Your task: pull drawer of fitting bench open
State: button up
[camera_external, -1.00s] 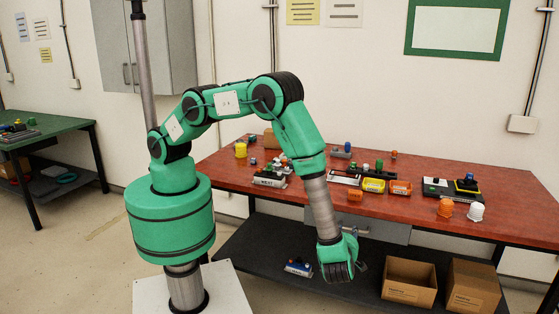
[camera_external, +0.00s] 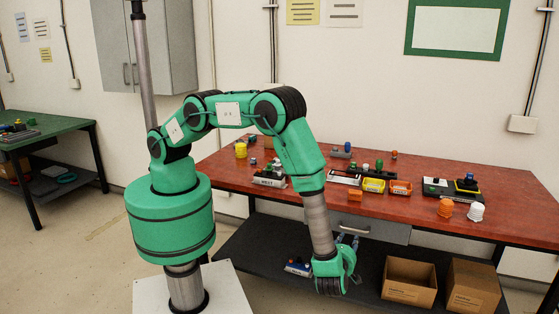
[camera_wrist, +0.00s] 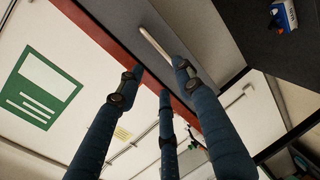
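The fitting bench (camera_external: 300,197) has a red top, with a grey drawer (camera_external: 392,232) under its front edge. The drawer looks shut. In the wrist view the grey drawer front (camera_wrist: 205,22) carries a pale bar handle (camera_wrist: 155,42), which runs slantwise just beyond my fingertips. My gripper (camera_external: 347,240) is below the bench's front edge, its fingers pointing up toward the drawer. In the wrist view my gripper (camera_wrist: 160,78) has its blue fingers spread, with nothing held between them. The right fingertip overlaps the handle's lower end; I cannot tell whether they touch.
Small parts and bins, including a yellow bin (camera_external: 373,186), stand on the bench top. Two cardboard boxes (camera_external: 409,281) (camera_external: 473,286) sit on the dark lower shelf (camera_external: 255,240). A blue and white device (camera_external: 298,267) lies on that shelf beside my gripper; it also shows in the wrist view (camera_wrist: 284,15).

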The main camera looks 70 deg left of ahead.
aim_at(353, 229)
jog(key=b+x, duration=0.2)
jog(key=x, duration=1)
jog(key=shift+w+a+f, duration=0.1)
jog(key=shift+a, duration=0.05)
grip_shut()
